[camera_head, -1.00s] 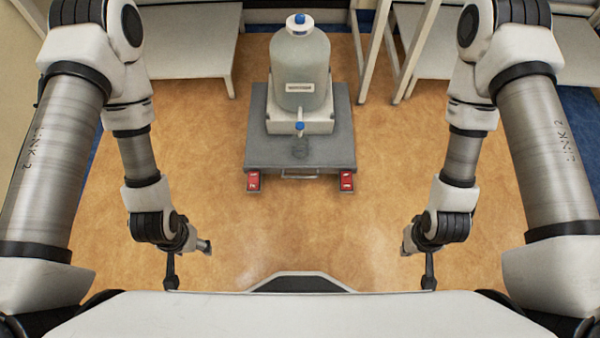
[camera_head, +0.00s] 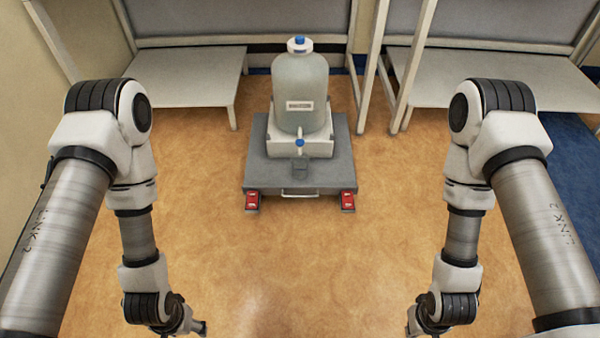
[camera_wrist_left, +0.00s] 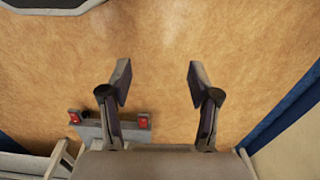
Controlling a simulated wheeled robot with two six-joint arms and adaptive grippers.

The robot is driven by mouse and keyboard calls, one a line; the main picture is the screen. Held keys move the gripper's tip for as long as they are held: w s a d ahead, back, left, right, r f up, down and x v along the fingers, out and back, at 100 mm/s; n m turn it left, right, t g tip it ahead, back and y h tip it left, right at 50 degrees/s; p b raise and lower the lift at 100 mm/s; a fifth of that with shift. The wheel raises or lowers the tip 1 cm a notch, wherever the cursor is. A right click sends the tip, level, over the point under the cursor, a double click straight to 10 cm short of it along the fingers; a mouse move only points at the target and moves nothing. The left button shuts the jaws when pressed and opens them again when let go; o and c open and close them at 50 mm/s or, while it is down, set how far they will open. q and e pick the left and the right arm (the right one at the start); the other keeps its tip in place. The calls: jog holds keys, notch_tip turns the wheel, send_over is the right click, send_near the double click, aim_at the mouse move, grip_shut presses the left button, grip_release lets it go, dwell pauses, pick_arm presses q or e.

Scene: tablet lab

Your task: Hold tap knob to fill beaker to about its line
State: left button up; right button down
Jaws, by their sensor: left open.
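A large grey-white bottle (camera_head: 300,92) with a blue-topped cap and a label stands on a white block (camera_head: 300,147) ahead of me. A small tap with a blue knob (camera_head: 300,142) is at its front. Below the tap is a small, see-through grey shape, apparently the beaker (camera_head: 300,167); its line and water level are too small to tell. My left gripper (camera_wrist_left: 158,82) is open and empty in the left wrist view, well short of the tap. My right gripper (camera_head: 412,327) is at the bottom edge of the head view, mostly cut off.
The bottle stands on a grey cart (camera_head: 262,180) with red-topped front feet (camera_head: 348,200) and a front handle. White benches stand behind at left (camera_head: 185,78) and right (camera_head: 490,80). The tan floor (camera_head: 300,260) between me and the cart is clear.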

pick_arm(q)
jog(key=shift+r, duration=0.15)
jog(key=shift+r, duration=0.1)
jog(key=c, duration=0.6)
notch_tip(320, 180, up, 4)
jog(key=p, duration=0.4)
jog(key=shift+r+p, duration=0.1)
jog(key=shift+p, duration=0.2)
grip_shut()
notch_tip(320, 180, up, 13)
jog(key=p, duration=1.3)
jog(key=shift+r, duration=0.2)
